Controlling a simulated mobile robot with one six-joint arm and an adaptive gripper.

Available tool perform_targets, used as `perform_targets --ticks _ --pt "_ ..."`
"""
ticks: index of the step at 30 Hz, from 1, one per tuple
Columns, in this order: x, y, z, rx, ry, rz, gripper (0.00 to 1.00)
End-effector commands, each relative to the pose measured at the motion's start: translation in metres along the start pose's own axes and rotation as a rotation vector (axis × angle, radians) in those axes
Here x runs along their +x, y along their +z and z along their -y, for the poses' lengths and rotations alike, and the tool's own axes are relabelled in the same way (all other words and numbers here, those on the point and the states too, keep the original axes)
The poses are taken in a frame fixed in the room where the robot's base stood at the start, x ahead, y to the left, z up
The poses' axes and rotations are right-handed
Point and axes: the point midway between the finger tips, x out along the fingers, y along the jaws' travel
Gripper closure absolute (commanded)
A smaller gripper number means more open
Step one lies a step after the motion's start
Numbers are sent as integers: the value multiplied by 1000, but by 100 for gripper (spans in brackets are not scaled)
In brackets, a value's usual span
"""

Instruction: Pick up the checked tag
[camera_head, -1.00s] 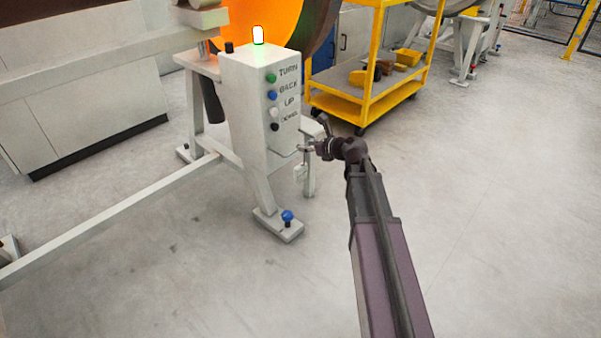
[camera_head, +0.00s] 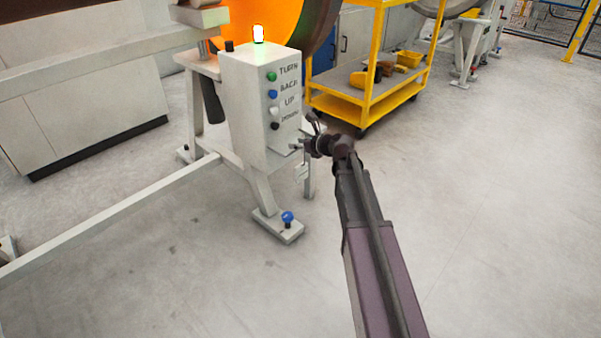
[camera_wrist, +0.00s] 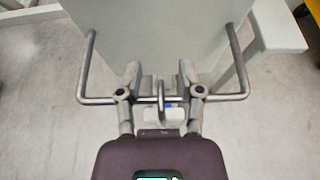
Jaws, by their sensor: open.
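The tag (camera_head: 301,173) is a small pale piece hanging below a bar at the lower right side of the white control box, in the head view. In the wrist view, a hook (camera_wrist: 160,93) sits over the metal rail, and part of the pale tag (camera_wrist: 166,114) with a blue patch shows below it. The checked pattern cannot be made out. My gripper (camera_wrist: 159,72) is open, with one finger on each side of the hook, apart from it. In the head view my gripper (camera_head: 298,147) is close beside the box, above the tag.
The control box (camera_head: 258,115) has coloured buttons and a lit lamp on top. A stand foot (camera_head: 280,228) with a blue knob is below. A yellow cart (camera_head: 368,102) stands behind right. The right floor is clear.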

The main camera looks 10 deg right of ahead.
Motion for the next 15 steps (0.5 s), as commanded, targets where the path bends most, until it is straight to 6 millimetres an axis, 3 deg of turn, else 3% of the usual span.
perform_targets --ticks 5,10,15 --pt "0 0 0 0 0 0 51" --pt "0 0 0 0 0 0 100" --pt "0 0 1 0 -1 0 100"
